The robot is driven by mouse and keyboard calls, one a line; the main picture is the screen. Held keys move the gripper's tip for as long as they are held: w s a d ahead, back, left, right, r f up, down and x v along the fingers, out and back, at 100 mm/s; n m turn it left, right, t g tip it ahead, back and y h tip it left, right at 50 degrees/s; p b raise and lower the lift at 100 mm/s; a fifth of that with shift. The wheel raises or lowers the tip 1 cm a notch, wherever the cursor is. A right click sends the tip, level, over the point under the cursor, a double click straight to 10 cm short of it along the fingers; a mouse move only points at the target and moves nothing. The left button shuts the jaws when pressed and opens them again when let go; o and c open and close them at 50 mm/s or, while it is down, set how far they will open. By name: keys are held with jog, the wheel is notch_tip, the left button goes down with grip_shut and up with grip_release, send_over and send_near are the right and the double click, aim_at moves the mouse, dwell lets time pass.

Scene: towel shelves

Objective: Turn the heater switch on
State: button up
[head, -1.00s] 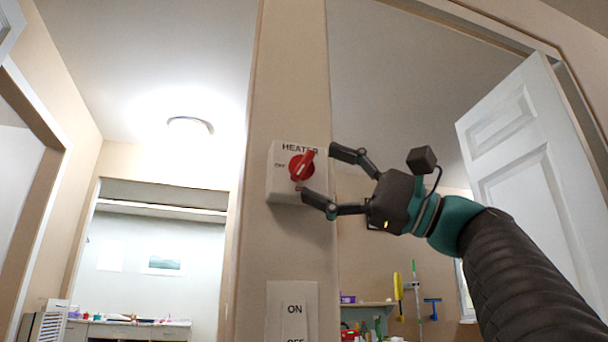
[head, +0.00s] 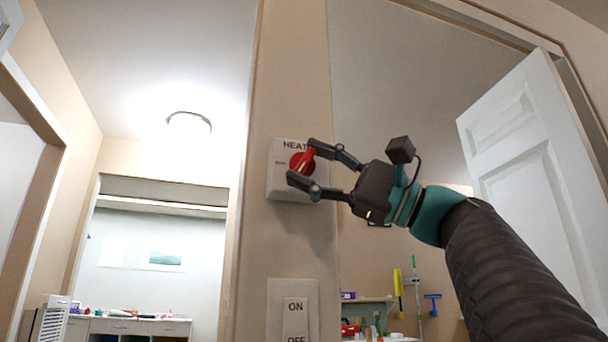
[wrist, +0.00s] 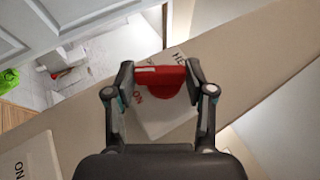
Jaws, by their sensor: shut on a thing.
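The heater switch is a white box (head: 282,188) on the beige wall post, marked "HEATER", with a round red knob (head: 299,160). The knob's raised handle tilts up to the right in the head view. My gripper (head: 302,164) is at the box with its fingers on either side of the handle, shut on it. In the wrist view the red knob (wrist: 165,82) sits between the two fingertips, and "ON" shows on the white box (wrist: 165,120) below it. Part of the lettering is hidden by my gripper in the head view.
A white ON/OFF rocker switch (head: 294,315) is on the same post below the heater box. A white panelled door (head: 530,150) stands open at right. A shelf with small items (head: 370,300) is behind the post. The space left of the post is open.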

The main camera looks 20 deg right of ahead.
jog(key=shift+r+p, duration=0.2)
jog(key=shift+p, duration=0.15)
jog(key=shift+d+r+n+h+p, duration=0.1)
jog(key=shift+r+n+h+p, duration=0.2)
jog(key=shift+p, duration=0.6)
jog(key=shift+n+g+h+p, duration=0.4)
jog(key=shift+g+h+p, duration=0.25)
jog(key=shift+p, duration=0.55)
jog(key=shift+d+f+n+g+h+p, duration=0.1)
jog(key=shift+f+n+g+h+p, duration=0.05)
jog(key=shift+n+g+h+p, duration=0.4)
jog(key=shift+h, duration=0.4)
jog(key=shift+n+h, duration=0.25)
jog(key=shift+h, duration=0.25)
jog(key=o, duration=1.2)
jog(key=shift+c, duration=0.2)
